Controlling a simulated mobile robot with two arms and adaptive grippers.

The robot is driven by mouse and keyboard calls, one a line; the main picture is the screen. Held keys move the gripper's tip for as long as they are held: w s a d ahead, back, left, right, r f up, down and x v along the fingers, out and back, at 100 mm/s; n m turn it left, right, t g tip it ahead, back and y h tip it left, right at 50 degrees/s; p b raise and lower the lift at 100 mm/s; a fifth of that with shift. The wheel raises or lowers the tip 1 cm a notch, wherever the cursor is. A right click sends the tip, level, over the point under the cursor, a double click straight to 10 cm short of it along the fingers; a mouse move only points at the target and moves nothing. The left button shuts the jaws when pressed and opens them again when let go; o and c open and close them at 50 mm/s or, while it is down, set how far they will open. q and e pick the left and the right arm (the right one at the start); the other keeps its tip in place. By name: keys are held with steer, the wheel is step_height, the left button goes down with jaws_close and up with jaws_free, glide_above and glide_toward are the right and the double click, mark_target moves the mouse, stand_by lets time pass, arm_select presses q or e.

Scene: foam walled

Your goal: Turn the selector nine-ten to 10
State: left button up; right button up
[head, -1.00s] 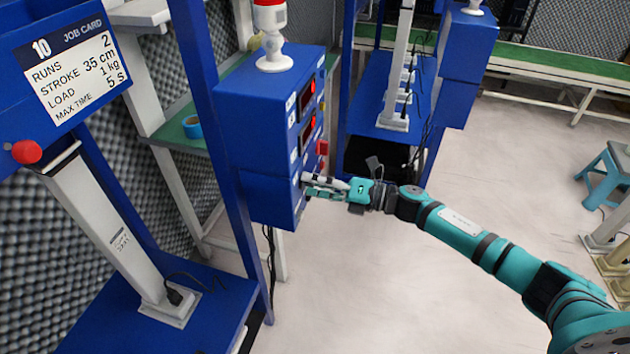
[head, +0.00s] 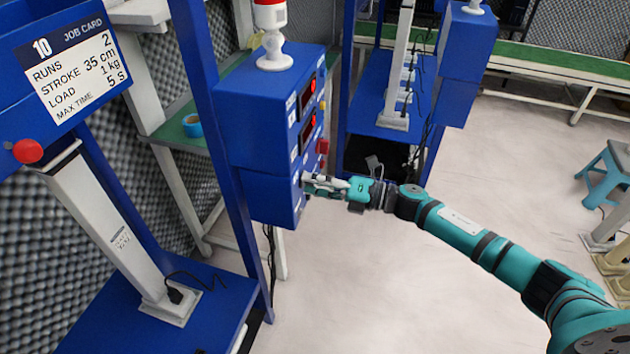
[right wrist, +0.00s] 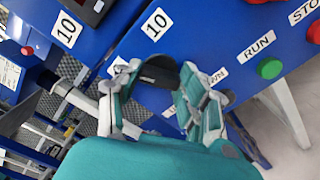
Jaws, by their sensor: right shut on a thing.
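The blue control box (head: 262,125) stands on a post left of centre in the head view. My right gripper (head: 306,183) reaches its front face from the right, low down. In the right wrist view, the right gripper (right wrist: 170,95) is shut on the dark selector knob (right wrist: 158,74), with a finger on either side. A "10" label (right wrist: 157,24) is above the knob. A label below it (right wrist: 168,111) is mostly hidden by a finger. The fingers cover much of the knob, so I cannot tell its pointing direction. My left gripper is not in view.
A green button (right wrist: 269,68) under a RUN label and a red button (right wrist: 314,33) near STOP sit right of the knob. A job card (head: 75,75) reading 10 hangs at the left. The floor (head: 400,270) below my right arm is clear.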

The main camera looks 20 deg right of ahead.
steer(key=m+p, duration=0.4)
steer(key=m, duration=0.7)
stand_by(0.3)
steer(key=shift+m, duration=0.3)
steer(key=o, duration=1.2)
steer(key=shift+c, duration=0.2)
steer(key=shift+d, duration=0.1)
steer(key=v, duration=1.2)
